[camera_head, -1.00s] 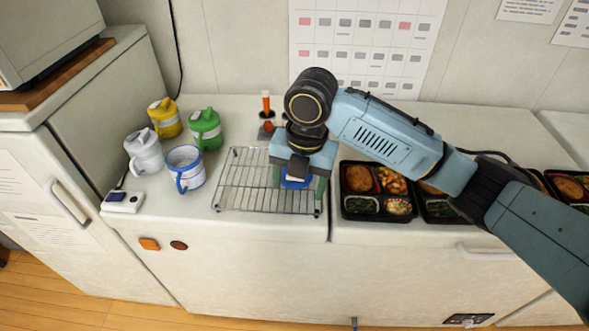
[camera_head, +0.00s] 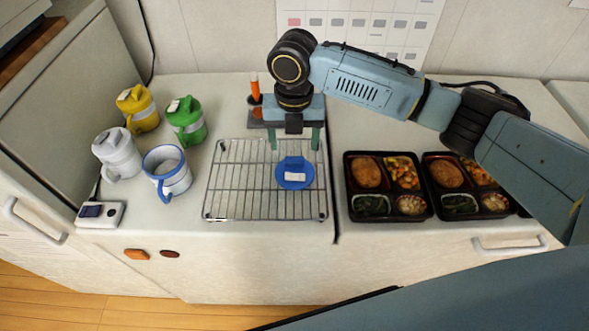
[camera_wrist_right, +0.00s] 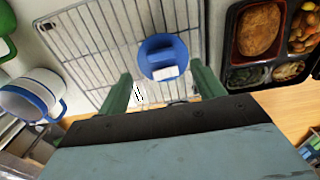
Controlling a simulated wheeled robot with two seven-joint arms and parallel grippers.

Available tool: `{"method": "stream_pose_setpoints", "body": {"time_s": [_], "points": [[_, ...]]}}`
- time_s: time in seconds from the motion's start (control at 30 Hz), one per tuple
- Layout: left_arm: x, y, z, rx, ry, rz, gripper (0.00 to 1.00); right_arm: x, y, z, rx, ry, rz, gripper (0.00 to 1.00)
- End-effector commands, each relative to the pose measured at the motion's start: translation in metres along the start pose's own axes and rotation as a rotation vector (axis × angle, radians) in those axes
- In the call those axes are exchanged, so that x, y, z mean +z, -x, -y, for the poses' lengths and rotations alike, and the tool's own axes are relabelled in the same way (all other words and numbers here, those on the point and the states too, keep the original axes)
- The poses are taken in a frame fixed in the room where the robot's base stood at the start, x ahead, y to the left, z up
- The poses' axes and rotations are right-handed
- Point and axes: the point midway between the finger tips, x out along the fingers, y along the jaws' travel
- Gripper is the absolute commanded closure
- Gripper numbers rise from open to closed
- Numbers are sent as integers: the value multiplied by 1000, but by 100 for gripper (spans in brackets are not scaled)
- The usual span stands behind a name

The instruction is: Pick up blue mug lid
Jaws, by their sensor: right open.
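The blue mug lid (camera_head: 294,173) lies on the wire rack (camera_head: 233,178), with a white tab on its top. It also shows in the right wrist view (camera_wrist_right: 160,50), ahead of and between the two green fingers. My right gripper (camera_head: 295,146) is open and empty, above and behind the lid in the head view, apart from it. The right gripper's fingers also show in the right wrist view (camera_wrist_right: 165,92). The open white mug with a blue rim (camera_head: 168,177) stands left of the rack and has no lid. My left gripper is not in view.
Yellow (camera_head: 138,108), green (camera_head: 186,121) and white (camera_head: 117,154) lidded mugs stand at the left. A small device (camera_head: 101,214) lies in front of them. Black bento trays (camera_head: 389,207) sit right of the rack. An orange-topped item (camera_head: 254,88) stands behind the rack.

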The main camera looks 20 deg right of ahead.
Motion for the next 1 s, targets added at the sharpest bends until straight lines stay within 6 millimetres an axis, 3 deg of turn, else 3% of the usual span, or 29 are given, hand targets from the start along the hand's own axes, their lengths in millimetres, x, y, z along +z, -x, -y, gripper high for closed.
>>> {"method": "stream_pose_setpoints", "body": {"time_s": [0.17, 0.3, 0.5, 0.73, 1.0], "points": [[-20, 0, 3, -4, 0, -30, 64, -1, -13, 1, -2, 0, -1, 33], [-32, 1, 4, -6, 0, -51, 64, -4, -35, 2, -2, -1, -2, 33], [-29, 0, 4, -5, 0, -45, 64, -4, -55, 2, -1, 1, -1, 33], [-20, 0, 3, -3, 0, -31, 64, -3, -56, 2, 0, 1, 0, 33], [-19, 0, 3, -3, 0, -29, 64, -3, -56, 2, 0, 1, 1, 68]]}}
